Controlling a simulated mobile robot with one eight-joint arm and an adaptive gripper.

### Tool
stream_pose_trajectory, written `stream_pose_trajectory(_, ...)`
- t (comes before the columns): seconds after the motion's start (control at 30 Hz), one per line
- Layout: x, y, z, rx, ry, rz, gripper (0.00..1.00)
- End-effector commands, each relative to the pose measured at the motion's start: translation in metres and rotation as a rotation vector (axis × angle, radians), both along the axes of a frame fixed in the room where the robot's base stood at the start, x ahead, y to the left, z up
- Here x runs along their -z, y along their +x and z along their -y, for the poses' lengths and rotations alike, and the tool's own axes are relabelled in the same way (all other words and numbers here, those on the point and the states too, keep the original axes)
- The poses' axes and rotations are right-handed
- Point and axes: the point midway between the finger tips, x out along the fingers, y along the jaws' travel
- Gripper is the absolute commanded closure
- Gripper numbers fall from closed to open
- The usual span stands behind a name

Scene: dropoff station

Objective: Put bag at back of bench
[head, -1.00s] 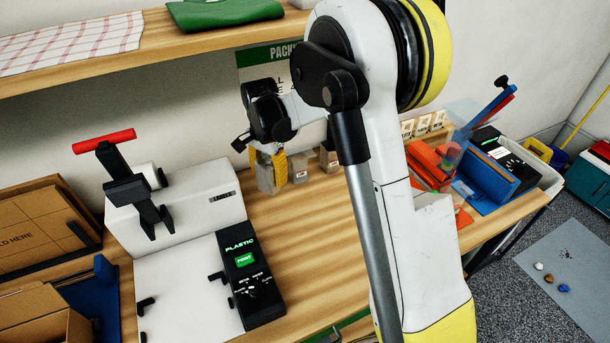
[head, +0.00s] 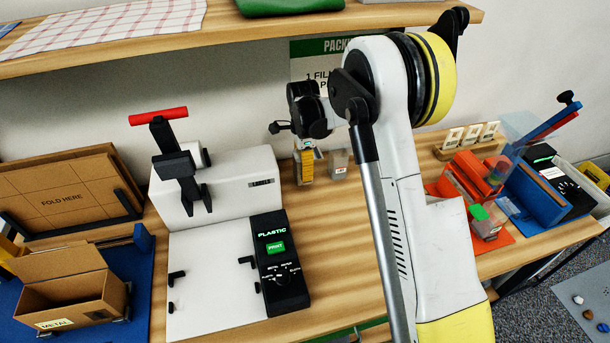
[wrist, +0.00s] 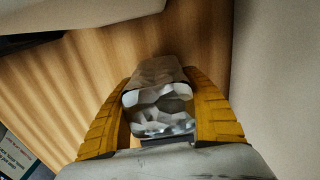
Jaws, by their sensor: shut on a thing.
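My gripper (head: 304,168) is at the back of the wooden bench (head: 345,225), close to the wall. In the wrist view its yellow fingers (wrist: 160,92) are shut on a crinkled, clear-grey bag (wrist: 158,112), one finger on each side. In the head view the held bag is mostly hidden by the fingers and the wrist. I cannot tell whether its base touches the bench.
A white sealing machine (head: 222,185) with a red handle and a PLASTIC panel (head: 279,260) is left of my gripper. An open cardboard box (head: 70,290) stands far left. Orange and blue fixtures (head: 535,190) are at the right. A shelf (head: 250,30) hangs above.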

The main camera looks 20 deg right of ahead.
Motion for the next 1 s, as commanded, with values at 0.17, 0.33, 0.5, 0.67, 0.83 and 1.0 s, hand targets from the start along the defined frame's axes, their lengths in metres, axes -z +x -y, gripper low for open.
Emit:
stream_pose_trajectory(0.17, 0.023, 0.000, 0.000, 0.000, 0.000, 0.000, 0.75)
stream_pose_trajectory(0.33, 0.021, 0.000, 0.000, -0.001, 0.000, 0.000, 0.75)
stream_pose_trajectory(0.5, 0.026, 0.000, 0.000, -0.001, 0.000, 0.000, 0.75)
stream_pose_trajectory(0.67, 0.024, 0.000, 0.000, -0.001, 0.000, 0.000, 0.25)
stream_pose_trajectory(0.83, 0.024, 0.000, 0.000, -0.001, 0.000, 0.000, 0.25)
stream_pose_trajectory(1.0, 0.012, 0.000, 0.000, -0.001, 0.000, 0.000, 0.25)
